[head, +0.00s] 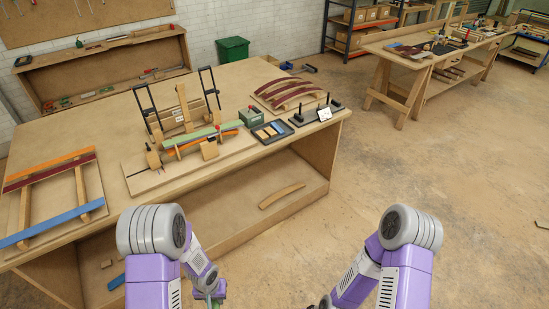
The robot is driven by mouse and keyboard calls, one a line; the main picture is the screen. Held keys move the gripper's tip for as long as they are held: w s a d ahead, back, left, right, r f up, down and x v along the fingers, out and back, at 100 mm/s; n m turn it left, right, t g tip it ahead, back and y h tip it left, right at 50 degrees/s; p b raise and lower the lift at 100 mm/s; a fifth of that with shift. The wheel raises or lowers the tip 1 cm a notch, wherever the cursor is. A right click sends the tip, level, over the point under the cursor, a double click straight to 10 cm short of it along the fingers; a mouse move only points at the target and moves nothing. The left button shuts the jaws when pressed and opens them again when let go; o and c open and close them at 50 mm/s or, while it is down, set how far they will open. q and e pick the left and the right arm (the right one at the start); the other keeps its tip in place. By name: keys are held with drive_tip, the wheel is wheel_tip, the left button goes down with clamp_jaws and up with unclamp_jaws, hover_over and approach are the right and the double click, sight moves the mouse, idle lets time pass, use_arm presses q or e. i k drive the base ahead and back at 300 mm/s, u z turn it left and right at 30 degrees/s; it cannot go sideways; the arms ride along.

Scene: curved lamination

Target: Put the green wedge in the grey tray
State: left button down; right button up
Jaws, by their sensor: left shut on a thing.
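My left gripper (213,300) is low at the bottom edge of the head view, in front of the workbench and partly cut off. It is shut on a small green piece, which looks like the green wedge (220,289); only a little of it shows. The grey tray (279,139) is dark and shallow and lies on the bench top, well beyond the left gripper. It holds light wood and blue pieces. My right arm reaches down to the bottom edge, and its gripper is out of the picture.
The workbench (120,120) carries a clamping jig (185,125) with coloured strips, left of the tray. A green box (250,117) stands behind the tray, and a dark peg stand (316,112) is right of it. A strip rack (55,190) lies at the left.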

sight(284, 129)
drive_tip(key=z, duration=0.7)
drive_tip(key=i, duration=0.8)
drive_tip(key=z, duration=0.8)
drive_tip(key=i, duration=1.75)
drive_tip(key=u, duration=1.25)
drive_tip(key=i, duration=0.75)
drive_tip(key=u, duration=0.8)
